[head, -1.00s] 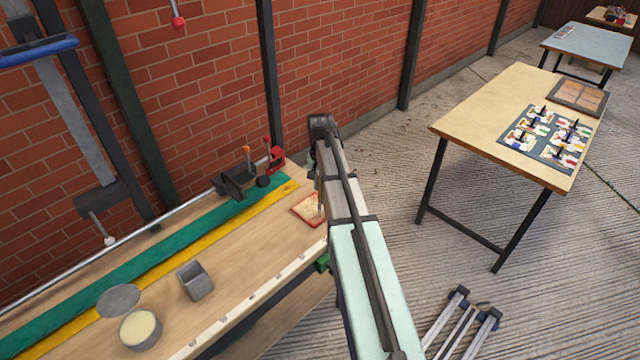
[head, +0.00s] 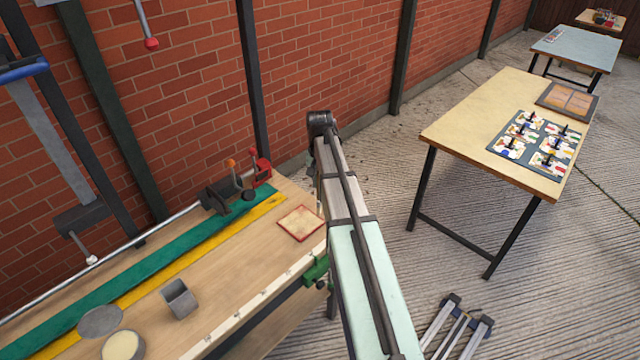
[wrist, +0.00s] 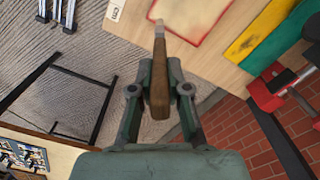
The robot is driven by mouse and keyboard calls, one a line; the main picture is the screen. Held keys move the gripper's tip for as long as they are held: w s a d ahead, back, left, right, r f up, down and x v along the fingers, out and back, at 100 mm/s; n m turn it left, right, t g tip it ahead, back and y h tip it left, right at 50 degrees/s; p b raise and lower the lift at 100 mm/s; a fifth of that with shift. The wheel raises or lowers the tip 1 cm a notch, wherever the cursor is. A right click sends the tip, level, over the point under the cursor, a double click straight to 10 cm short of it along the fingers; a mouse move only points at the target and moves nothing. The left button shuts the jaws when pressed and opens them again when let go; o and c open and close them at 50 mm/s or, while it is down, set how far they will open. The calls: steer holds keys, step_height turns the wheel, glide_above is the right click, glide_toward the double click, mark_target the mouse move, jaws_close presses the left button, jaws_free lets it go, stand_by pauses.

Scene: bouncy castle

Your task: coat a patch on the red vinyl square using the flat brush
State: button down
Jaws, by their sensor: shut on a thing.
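The red vinyl square (head: 300,223) lies flat on the workbench near its right end. A pale cream layer covers most of it, leaving a red border; part of it also shows at the top of the wrist view (wrist: 196,14). My gripper (wrist: 160,88) is shut on the wooden handle of the flat brush (wrist: 160,75). The brush's metal end points toward the square, close to its edge in the wrist view. Its height above the bench cannot be told. In the head view my arm hides the gripper and brush.
An open tin of cream stuff (head: 122,347), a grey round disc (head: 100,321) and a grey square cup (head: 180,299) stand on the bench (head: 225,275). Green and yellow strips run along it. A red clamp (head: 262,169) is at the back. A separate table (head: 485,110) stands right.

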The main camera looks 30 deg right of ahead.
steer(key=shift+r+p, duration=1.15)
steer(key=shift+r, duration=1.25)
steer(key=shift+w, duration=0.1)
